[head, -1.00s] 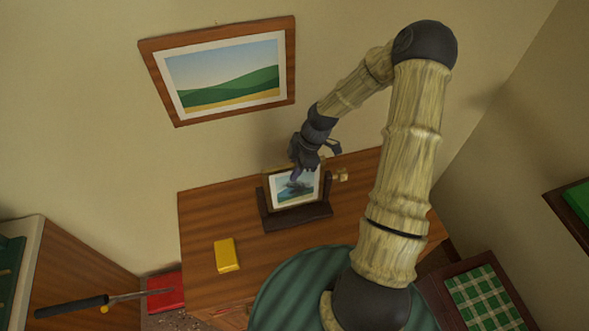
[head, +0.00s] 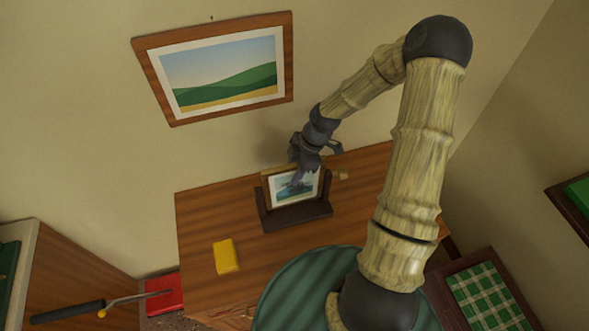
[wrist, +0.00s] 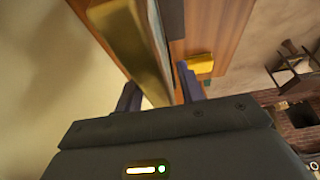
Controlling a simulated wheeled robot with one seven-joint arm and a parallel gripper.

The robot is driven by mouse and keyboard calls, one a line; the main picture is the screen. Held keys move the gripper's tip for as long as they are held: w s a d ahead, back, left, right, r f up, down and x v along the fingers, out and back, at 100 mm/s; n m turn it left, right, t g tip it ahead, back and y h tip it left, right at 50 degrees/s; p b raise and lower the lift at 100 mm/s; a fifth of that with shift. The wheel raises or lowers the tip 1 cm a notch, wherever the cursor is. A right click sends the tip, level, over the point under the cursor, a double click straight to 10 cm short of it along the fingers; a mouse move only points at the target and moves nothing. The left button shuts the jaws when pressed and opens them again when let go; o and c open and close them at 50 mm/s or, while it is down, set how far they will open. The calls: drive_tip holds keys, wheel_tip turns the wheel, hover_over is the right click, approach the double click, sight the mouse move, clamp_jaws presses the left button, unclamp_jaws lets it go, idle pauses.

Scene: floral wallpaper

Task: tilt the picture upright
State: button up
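A small gold-framed picture (head: 296,187) of a landscape sits in a dark wooden stand (head: 297,217) on the table, between two upright posts. A pale knob (head: 340,175) shows at its right side. My gripper (head: 303,172) is at the top of this picture, partly covering it. In the wrist view, the gold frame (wrist: 128,45) runs down between the spread fingers of my gripper (wrist: 160,92), one finger on each side. The fingers look open; whether either touches the frame is unclear. A larger wood-framed landscape (head: 218,72) hangs slightly askew on the wall.
The wooden table (head: 210,215) carries a yellow block (head: 227,256) left of the stand. A red object (head: 165,293) and a black-handled tool (head: 75,312) are at lower left. A green checked panel (head: 484,300) is at lower right. The wall is close behind the stand.

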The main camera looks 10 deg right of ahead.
drive_tip(key=shift+r, duration=0.1)
drive_tip(key=b+v, duration=0.2)
drive_tip(key=v, duration=1.5)
drive_tip(key=s+a+f+m+t+h, duration=0.1)
drive_tip(key=s+m+h, duration=0.1)
drive_tip(key=s+m, duration=0.4)
drive_tip(key=s+a+f+m+t+h+b, duration=0.1)
drive_tip(key=s+m+t+h, duration=0.1)
drive_tip(key=s+m, duration=0.5)
drive_tip(key=m, duration=0.6)
drive_tip(key=shift+a+b, duration=0.3)
drive_tip(key=shift+f, duration=0.1)
